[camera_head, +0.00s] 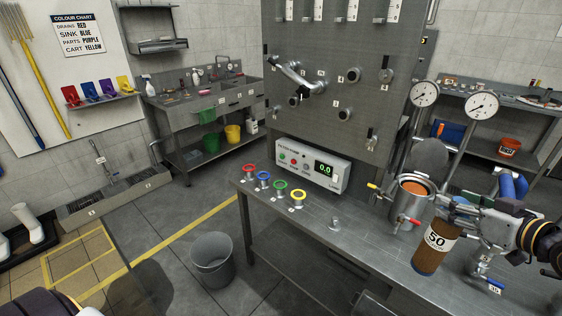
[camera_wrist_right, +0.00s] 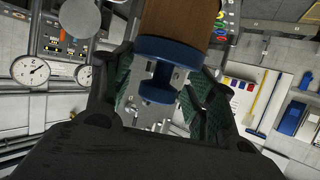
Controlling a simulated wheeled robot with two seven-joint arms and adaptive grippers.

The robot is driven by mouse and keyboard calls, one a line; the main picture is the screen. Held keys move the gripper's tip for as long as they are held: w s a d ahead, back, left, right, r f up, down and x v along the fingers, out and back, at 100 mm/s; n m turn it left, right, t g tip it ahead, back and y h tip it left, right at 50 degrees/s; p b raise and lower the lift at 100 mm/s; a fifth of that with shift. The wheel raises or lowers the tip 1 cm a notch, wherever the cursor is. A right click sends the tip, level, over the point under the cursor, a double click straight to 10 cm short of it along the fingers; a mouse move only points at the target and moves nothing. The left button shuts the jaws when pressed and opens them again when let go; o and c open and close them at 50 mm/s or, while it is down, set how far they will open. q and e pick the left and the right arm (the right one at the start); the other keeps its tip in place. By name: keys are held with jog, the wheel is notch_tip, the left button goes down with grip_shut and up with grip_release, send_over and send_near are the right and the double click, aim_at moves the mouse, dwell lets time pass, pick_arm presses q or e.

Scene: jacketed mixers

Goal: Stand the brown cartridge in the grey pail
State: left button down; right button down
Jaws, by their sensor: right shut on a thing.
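The brown cartridge (camera_head: 436,250) has a white label reading 50 and stands nearly upright over the right part of the steel bench. I cannot tell whether its lower end touches the bench. My right gripper (camera_head: 458,212) is shut on its upper end; the fingers hide part of its top. In the right wrist view the brown body (camera_wrist_right: 178,22) and its blue end fitting (camera_wrist_right: 165,55) show between the fingers of my right gripper (camera_wrist_right: 160,88). The grey pail (camera_head: 212,264) stands upright on the floor, left of the bench, and looks empty. My left gripper is out of view.
A steel mixer vessel (camera_head: 409,202) with orange contents and red and yellow valve handles stands beside the cartridge. Two gauges (camera_head: 482,105) rise behind. Several coloured rings (camera_head: 263,180) and a control box (camera_head: 312,166) are on the bench. The floor around the pail is clear.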

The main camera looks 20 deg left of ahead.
jog(key=s+d+f+m+t+h, duration=0.1)
jog(key=s+f+m+h, duration=0.2)
jog(key=f, duration=1.1)
jog(key=s+d+f+m+t+h, duration=0.1)
jog(key=s+f+m+h, duration=0.3)
jog(key=f, duration=1)
jog(key=shift+s+d+h, duration=0.4)
jog(key=shift+s+d, duration=0.1)
jog(key=shift+s, duration=0.25)
